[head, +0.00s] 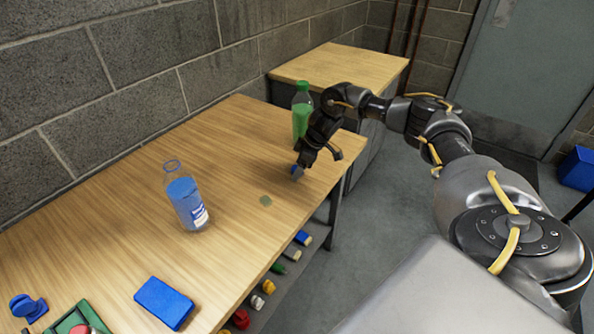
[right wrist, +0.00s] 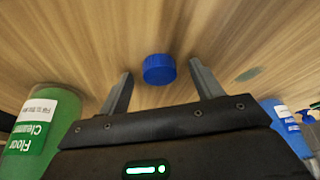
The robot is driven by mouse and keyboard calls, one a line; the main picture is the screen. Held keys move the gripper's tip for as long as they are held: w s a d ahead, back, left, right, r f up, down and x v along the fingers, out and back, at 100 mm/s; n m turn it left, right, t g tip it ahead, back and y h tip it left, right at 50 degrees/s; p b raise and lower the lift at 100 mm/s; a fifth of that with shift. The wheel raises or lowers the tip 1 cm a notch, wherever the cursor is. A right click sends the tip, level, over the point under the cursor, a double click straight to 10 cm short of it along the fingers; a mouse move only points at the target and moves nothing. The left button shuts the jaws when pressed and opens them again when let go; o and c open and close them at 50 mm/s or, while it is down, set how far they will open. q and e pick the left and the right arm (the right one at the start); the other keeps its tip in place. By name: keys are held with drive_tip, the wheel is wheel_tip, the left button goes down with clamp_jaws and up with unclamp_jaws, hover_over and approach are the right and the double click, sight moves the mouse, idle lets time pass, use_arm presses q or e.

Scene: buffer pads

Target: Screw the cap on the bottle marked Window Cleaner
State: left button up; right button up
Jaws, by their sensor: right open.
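A blue cap (right wrist: 159,69) rests on the wooden table between the two fingers of my right gripper (right wrist: 160,78), with a gap on each side. A clear bottle with blue liquid (head: 186,203) stands upright and uncapped at the middle of the table. Its label is too small to read; part of it shows at the right of the right wrist view (right wrist: 284,125). My left gripper is out of view.
A green bottle labelled Floor Cleaner (right wrist: 38,128) stands near the gripper, also in the head view (head: 301,112). A blue block (head: 164,303) lies at the table's front. A greenish flat disc (head: 265,201) lies mid-table. A brick wall (head: 110,70) runs behind.

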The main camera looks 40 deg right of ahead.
sight(293, 168)
drive_tip(key=shift+c, duration=0.5)
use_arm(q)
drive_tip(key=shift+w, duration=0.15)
use_arm(e)
drive_tip(key=c, duration=0.9)
drive_tip(key=shift+c, duration=0.2)
drive_tip(key=shift+r, duration=0.45)
wheel_tip(293, 168, up, 2)
drive_tip(key=shift+r+b, duration=0.2)
drive_tip(key=shift+b, duration=0.1)
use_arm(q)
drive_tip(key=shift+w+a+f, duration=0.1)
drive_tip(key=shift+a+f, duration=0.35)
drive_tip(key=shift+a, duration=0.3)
use_arm(e)
drive_tip(key=s+a+r, duration=0.1)
drive_tip(key=s+r, duration=0.8)
drive_tip(key=s, duration=0.5)
drive_tip(key=shift+r, duration=0.35)
